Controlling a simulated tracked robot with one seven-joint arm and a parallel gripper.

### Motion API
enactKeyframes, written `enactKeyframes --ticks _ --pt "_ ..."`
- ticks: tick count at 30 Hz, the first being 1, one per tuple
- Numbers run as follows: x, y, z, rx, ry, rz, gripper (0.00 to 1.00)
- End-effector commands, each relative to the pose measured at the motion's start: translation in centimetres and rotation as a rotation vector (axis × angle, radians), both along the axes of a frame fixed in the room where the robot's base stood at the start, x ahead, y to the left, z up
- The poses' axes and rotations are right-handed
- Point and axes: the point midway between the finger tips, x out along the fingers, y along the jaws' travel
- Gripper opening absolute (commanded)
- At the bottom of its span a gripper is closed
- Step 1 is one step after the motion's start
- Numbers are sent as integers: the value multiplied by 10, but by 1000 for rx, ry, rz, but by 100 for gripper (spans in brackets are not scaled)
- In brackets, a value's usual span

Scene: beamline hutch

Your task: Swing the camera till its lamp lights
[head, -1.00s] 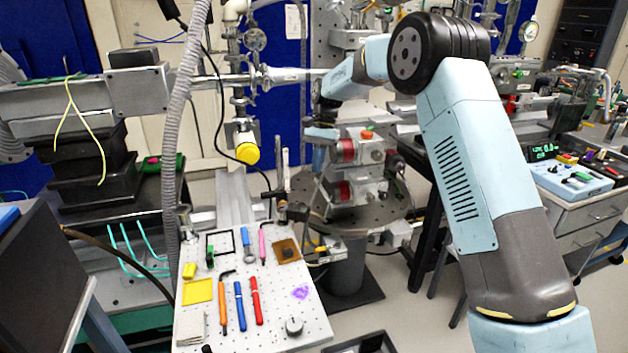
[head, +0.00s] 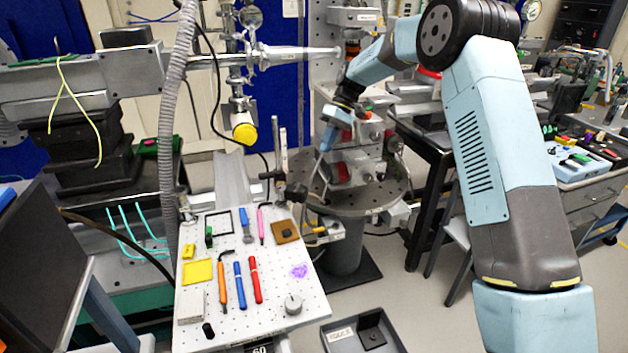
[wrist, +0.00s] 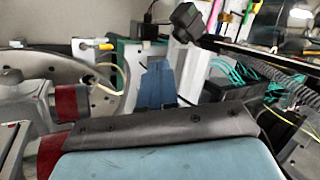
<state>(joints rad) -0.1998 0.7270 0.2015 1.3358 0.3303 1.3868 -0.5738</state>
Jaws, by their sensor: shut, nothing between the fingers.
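Red-and-grey blocks (head: 368,131) stand stacked on the round plate (head: 392,200) at the centre of the head view. I cannot tell for sure which part is the camera, and I see no lit lamp on the stack. My gripper (head: 327,140) points down at the left side of the upper block, partly in front of it. Its blue fingers are together and hold nothing. I cannot tell whether they touch the block. In the wrist view the blue fingers (wrist: 157,86) show beyond my wrist's dark edge, with red and grey parts (wrist: 66,103) at the left.
A white perforated board (head: 213,329) with pens and small tools lies at front left. Thin posts (head: 283,152) rise between it and the stack. A grey flexible hose (head: 168,120) hangs at left. A grey tray (head: 335,337) lies at front.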

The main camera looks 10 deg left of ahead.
Motion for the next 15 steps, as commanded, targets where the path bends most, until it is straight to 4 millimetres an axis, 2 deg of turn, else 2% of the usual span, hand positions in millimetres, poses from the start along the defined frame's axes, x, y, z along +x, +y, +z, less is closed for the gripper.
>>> enactKeyframes --ticks 9,15 --pt "5 -15 -7 299 -169 383 0" --pt "7 -19 -9 397 -240 509 0"
